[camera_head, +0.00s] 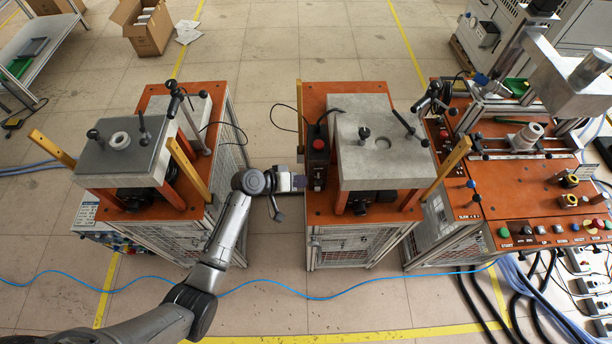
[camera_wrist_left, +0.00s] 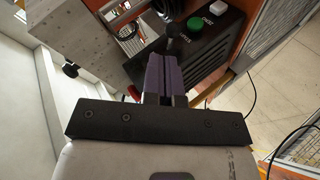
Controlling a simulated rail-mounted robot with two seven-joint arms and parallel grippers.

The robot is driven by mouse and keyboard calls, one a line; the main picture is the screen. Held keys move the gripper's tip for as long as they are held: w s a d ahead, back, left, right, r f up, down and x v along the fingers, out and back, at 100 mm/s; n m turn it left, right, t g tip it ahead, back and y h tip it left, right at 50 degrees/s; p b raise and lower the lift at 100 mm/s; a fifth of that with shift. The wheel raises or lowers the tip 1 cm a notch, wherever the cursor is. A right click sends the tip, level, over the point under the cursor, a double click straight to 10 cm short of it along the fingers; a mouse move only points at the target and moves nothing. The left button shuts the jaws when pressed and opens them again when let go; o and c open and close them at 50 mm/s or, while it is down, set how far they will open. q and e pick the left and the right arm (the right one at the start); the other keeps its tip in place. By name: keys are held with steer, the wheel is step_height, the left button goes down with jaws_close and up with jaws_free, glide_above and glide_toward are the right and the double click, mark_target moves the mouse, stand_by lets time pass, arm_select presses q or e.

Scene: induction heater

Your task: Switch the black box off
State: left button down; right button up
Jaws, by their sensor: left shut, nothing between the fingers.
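The black box (camera_head: 318,165) stands on the left edge of the middle orange-topped bench, beside the grey block, with a red button (camera_head: 319,144) on top. In the left wrist view the black box (camera_wrist_left: 212,48) shows a green button (camera_wrist_left: 194,24), a white button (camera_wrist_left: 217,8) and a dark knob (camera_wrist_left: 172,28). My left gripper (camera_head: 300,182) is at the box's left side, close to its front end. In the left wrist view its fingers (camera_wrist_left: 160,60) are together and empty, pointing at the box near the knob. Whether they touch the box I cannot tell. My right gripper is in neither view.
A grey block (camera_head: 385,155) with clamps fills most of the middle bench (camera_head: 340,207). Another clamp bench (camera_head: 125,160) stands left, and a control panel bench (camera_head: 540,225) right. A floor gap separates the left and middle benches. A blue cable (camera_head: 300,294) crosses the floor.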

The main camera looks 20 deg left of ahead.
arm_select(q)
steer(key=s+b+v, duration=0.1)
steer(key=v, duration=0.9)
steer(key=shift+d+f, duration=0.2)
steer(key=shift+f, duration=0.2)
